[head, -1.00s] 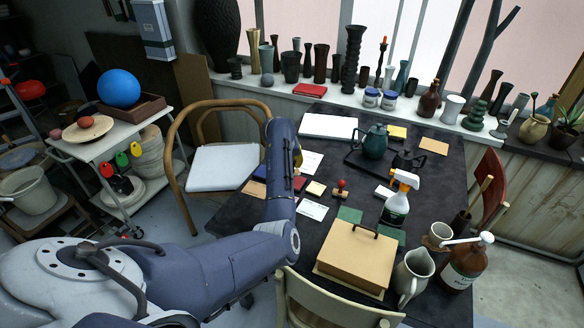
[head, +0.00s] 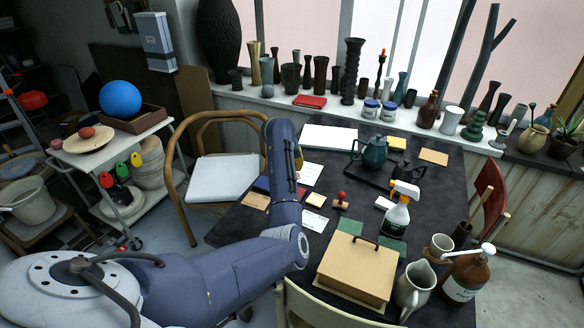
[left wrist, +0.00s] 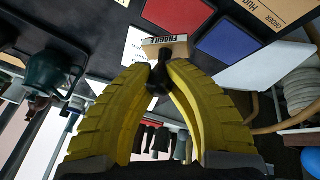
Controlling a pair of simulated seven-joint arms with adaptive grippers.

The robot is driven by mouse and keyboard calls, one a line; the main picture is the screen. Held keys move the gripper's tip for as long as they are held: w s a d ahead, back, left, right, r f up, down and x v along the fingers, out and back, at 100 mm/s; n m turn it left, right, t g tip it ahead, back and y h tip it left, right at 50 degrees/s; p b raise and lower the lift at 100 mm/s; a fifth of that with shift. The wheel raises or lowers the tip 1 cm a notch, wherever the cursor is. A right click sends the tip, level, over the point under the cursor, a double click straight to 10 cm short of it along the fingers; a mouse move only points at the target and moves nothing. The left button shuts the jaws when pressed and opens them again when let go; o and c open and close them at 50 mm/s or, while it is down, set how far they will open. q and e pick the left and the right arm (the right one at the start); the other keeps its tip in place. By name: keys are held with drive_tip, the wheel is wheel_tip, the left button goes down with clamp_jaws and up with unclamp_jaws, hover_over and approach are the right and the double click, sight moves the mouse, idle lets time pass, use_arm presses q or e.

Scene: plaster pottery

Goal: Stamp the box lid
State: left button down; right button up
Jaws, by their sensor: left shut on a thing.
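My left gripper (left wrist: 160,70) has yellow ribbed fingers, shut on the dark knob of a stamp (left wrist: 166,47) in the left wrist view. The stamp has a pale wooden block labelled FRAGILE. In the head view my own arm hides these fingers and the held stamp. The beige box (head: 352,277) stands at the table's front, its flat lid (head: 358,258) on it with a dark handle. My left gripper is behind the box, apart from it. A red pad (left wrist: 178,14) and a blue pad (left wrist: 229,38) lie near the held stamp. My right gripper is not in view.
A red-knobbed stamp (head: 341,201) stands behind the box. A spray bottle (head: 396,210), a cream pitcher (head: 413,287) and a brown pump bottle (head: 464,277) stand close to its right. A chair back (head: 320,308) is in front. A teapot (head: 374,153) stands farther back.

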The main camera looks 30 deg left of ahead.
use_arm(q)
drive_tip(key=w+a+r+m, duration=0.1)
drive_tip(key=w+a+r, duration=0.1)
drive_tip(key=r, duration=0.7)
drive_tip(key=w+a+r+m, duration=0.1)
drive_tip(key=w+a+r, duration=0.15)
drive_tip(key=r, duration=0.65)
drive_tip(key=w+d+r+m+h, duration=0.25)
drive_tip(key=d+r+m, duration=0.25)
drive_tip(key=d+r, duration=0.6)
drive_tip(key=s+d+f+m+g+h, duration=0.1)
drive_tip(key=s+d+f+m, duration=0.1)
drive_tip(key=d, duration=0.4)
drive_tip(key=s+d+f+m+h, duration=0.1)
drive_tip(key=d+f, duration=0.2)
drive_tip(key=d, duration=0.3)
drive_tip(key=m+g+h, duration=0.2)
drive_tip(key=m+g, duration=0.1)
drive_tip(key=m, duration=0.5)
hover_over(357, 267)
drive_tip(key=shift+f, duration=11.95)
